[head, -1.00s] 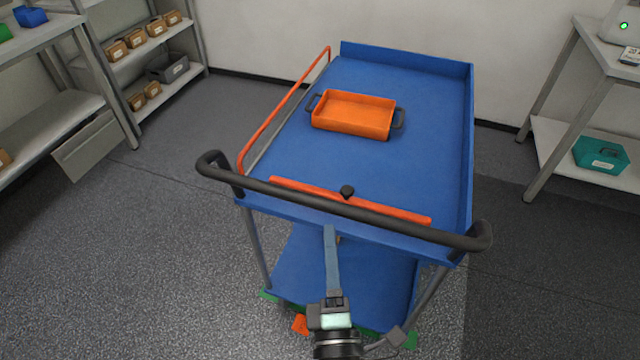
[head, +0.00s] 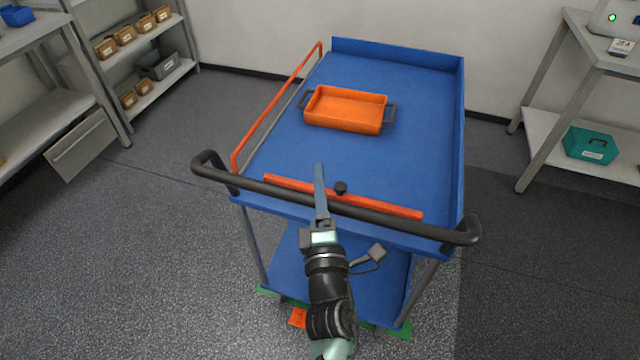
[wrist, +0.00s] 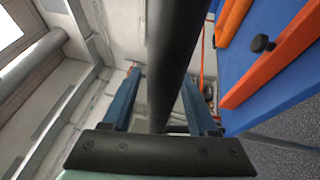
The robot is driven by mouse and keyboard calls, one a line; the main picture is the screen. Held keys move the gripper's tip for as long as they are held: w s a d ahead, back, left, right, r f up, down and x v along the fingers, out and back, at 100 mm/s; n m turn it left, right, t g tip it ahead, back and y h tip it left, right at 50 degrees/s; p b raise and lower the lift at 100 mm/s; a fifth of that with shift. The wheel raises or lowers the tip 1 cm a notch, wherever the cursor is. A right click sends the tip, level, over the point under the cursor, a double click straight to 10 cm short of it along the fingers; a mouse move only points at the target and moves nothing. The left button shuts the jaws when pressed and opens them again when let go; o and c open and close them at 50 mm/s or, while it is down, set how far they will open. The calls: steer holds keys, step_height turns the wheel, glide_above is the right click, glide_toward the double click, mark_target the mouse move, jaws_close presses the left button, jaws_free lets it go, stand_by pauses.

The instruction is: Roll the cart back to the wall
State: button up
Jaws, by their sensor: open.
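The blue cart (head: 420,110) stands in the middle of the head view, its far end toward the back wall (head: 265,30). Its black push handle (head: 400,223) runs across the near end. My gripper (head: 320,180) is at the handle, left of its middle, with the jaws reaching over the bar. In the wrist view, the handle bar (wrist: 172,60) passes between the two blue fingers of my open gripper (wrist: 160,85). I cannot tell whether either finger touches the bar. An orange tray (head: 345,110) with dark grips sits on the cart's top deck.
An orange rail (head: 280,100) lines the cart's left side. An orange bar with a black knob (head: 340,188) lies behind the handle. An orange pedal (head: 298,318) shows low down. Shelves (head: 165,75) stand left; a bench with a teal box (head: 590,146) stands right. Floor beside the cart is clear.

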steer(key=shift+c, duration=0.2)
jaws_close()
stand_by(1.1)
